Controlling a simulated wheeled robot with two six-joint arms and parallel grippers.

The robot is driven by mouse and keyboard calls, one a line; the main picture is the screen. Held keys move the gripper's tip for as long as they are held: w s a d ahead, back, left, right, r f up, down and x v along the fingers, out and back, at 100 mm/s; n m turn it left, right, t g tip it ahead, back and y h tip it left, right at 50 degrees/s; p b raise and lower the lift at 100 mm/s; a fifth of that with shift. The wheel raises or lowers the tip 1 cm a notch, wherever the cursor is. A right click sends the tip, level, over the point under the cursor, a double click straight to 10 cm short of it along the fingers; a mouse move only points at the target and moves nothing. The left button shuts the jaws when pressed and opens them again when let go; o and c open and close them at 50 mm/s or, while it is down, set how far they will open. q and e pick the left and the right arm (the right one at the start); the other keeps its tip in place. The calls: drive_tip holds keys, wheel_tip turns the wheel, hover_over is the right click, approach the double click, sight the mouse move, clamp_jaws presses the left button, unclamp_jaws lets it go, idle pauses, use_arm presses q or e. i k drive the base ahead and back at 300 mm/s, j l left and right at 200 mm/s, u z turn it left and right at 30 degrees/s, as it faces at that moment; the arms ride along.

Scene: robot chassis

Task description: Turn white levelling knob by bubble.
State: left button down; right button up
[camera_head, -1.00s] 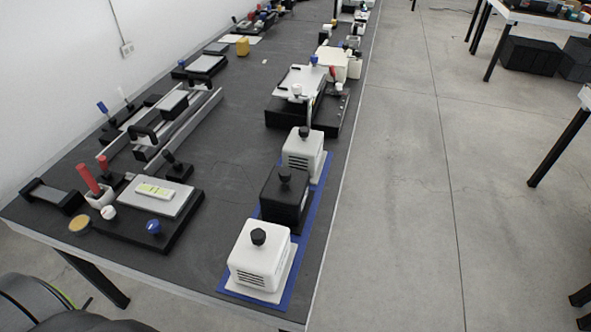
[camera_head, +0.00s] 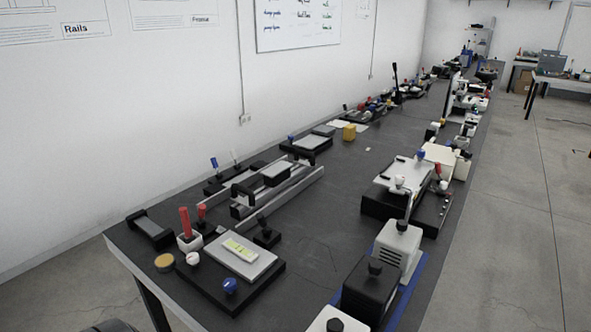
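A grey levelling plate on a black base (camera_head: 262,291) sits at the near left end of the dark table. A pale yellow-green bubble level (camera_head: 240,249) lies on the plate. A white knob (camera_head: 193,259) stands at the plate's left corner, and a blue knob (camera_head: 229,285) stands at its front. A black knob (camera_head: 266,236) is behind the plate at right. The bubble itself is too small to make out. Neither of my grippers shows in the head view.
A white cup with red-handled tools (camera_head: 188,238) and a round tan disc (camera_head: 165,262) stand close left of the white knob. Black and white boxes with black knobs (camera_head: 371,287) sit on a blue mat at right. Rails (camera_head: 283,195) lie behind. The table middle is clear.

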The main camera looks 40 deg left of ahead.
sight(193, 259)
drive_tip(key=u, duration=1.85)
